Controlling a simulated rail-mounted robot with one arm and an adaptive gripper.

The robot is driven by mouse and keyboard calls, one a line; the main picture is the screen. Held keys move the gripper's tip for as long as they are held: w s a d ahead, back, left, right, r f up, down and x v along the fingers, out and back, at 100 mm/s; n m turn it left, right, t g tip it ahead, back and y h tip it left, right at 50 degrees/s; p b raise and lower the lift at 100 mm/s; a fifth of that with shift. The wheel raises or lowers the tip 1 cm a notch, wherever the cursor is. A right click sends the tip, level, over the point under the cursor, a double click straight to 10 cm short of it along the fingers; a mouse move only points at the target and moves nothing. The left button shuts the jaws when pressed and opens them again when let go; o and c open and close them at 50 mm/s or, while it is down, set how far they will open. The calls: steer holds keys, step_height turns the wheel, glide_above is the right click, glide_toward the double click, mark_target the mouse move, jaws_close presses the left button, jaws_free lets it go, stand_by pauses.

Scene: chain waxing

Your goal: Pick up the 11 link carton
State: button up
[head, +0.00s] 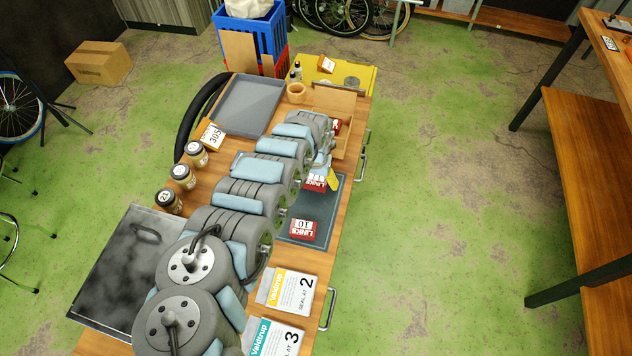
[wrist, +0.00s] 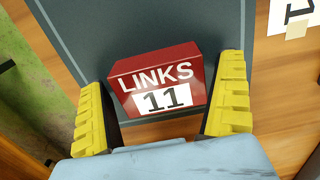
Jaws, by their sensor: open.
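The 11 link carton (wrist: 160,78) is a red box with a white label reading "LINKS 11". In the wrist view it lies on a dark grey mat (wrist: 110,22), between the yellow fingers of my gripper (wrist: 165,108). The gripper is open, with one finger on each side of the carton and gaps showing beside it. In the head view the 11 link carton (head: 317,184) is partly hidden by my arm and gripper (head: 330,180). A second red carton marked "LINKS 10" (head: 303,229) lies nearer on the same mat.
A grey tray (head: 249,105), an open cardboard box (head: 338,102) and a tape roll (head: 296,92) stand at the far end. Several jars (head: 182,176) line the left.

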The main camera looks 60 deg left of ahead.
mark_target(316, 179)
steer(key=c, duration=1)
steer(key=shift+o, duration=0.2)
steer(key=shift+r, duration=0.15)
step_height(316, 179, up, 4)
steer(key=p, duration=0.4)
steer(key=s+d+r+p, duration=0.1)
steer(key=p, duration=0.3)
steer(key=shift+d+r, duration=0.1)
steer(key=shift+r, duration=0.05)
steer(key=p, duration=0.1)
steer(key=r+p, duration=0.1)
steer(key=shift+s+d+r+p, duration=0.1)
steer(key=shift+s+d+p, duration=0.2)
steer(key=s+d+r+p, duration=0.2)
steer(key=d+p, duration=0.1)
steer(key=p, duration=0.1)
steer(key=s+d+r+p, duration=0.2)
steer(key=s+p, duration=0.1)
steer(key=p, duration=0.2)
steer(key=s+d+r+p, duration=0.2)
steer(key=d+p, duration=0.1)
steer(key=p, duration=0.2)
steer(key=shift+s+d+r, duration=0.15)
steer(key=shift+s+d, duration=0.15)
